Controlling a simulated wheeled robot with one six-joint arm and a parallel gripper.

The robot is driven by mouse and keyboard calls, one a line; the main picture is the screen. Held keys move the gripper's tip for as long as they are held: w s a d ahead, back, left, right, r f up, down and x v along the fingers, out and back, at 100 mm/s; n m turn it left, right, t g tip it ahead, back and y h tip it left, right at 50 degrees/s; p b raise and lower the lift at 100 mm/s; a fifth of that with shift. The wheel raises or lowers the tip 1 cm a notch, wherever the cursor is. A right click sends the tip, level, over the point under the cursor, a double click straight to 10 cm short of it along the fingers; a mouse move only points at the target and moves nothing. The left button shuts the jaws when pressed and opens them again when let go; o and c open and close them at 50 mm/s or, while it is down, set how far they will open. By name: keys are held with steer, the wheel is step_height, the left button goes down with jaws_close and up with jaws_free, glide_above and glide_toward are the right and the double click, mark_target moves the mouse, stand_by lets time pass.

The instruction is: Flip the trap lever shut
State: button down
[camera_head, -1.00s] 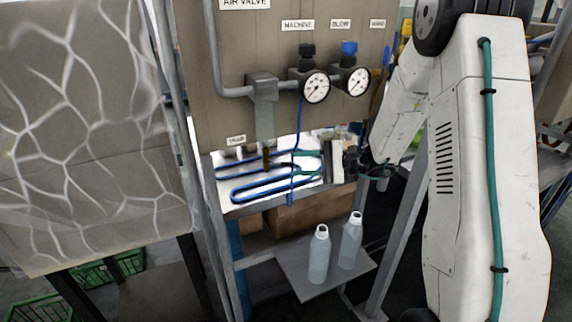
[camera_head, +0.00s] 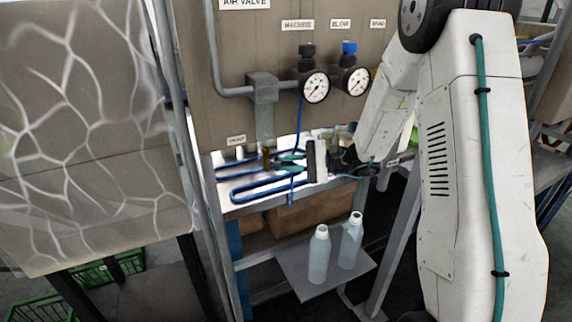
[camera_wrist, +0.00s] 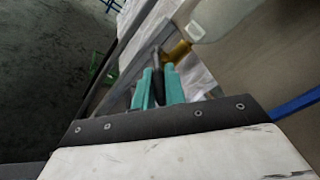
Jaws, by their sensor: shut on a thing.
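The trap is the grey vertical body (camera_head: 265,120) at the end of the pipe on the panel, with a brass fitting (camera_head: 266,157) at its lower end. The brass fitting also shows in the wrist view (camera_wrist: 178,51), just beyond my fingertips. My gripper (camera_head: 283,161) has teal fingers and reaches in from the right, close beside the brass fitting. In the wrist view my gripper (camera_wrist: 158,75) is closed on a dark, narrow piece between its fingers, which looks like the trap lever (camera_wrist: 158,88). Most of the lever is hidden by the fingers.
Blue hoses (camera_head: 262,190) lie on the shelf below the trap. Two gauges (camera_head: 315,86) sit on the panel above right. Two pale bottles (camera_head: 319,255) stand on a small grey plate (camera_head: 300,284) lower down. A steel post (camera_head: 397,235) stands at right.

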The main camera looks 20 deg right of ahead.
steer(key=shift+r+n+g+h, duration=0.2)
steer(key=shift+r+n+h, duration=0.1)
steer(key=shift+h, duration=0.45)
steer(key=shift+r+n+g+h, duration=0.2)
steer(key=shift+r+h, duration=0.1)
steer(key=shift+h, duration=0.45)
steer(key=c, duration=1.5)
jaws_free()
steer(key=shift+o, duration=0.2)
steer(key=shift+d, duration=0.1)
steer(key=v, duration=0.7)
steer(key=shift+d, duration=0.35)
steer(key=shift+s+r, duration=0.1)
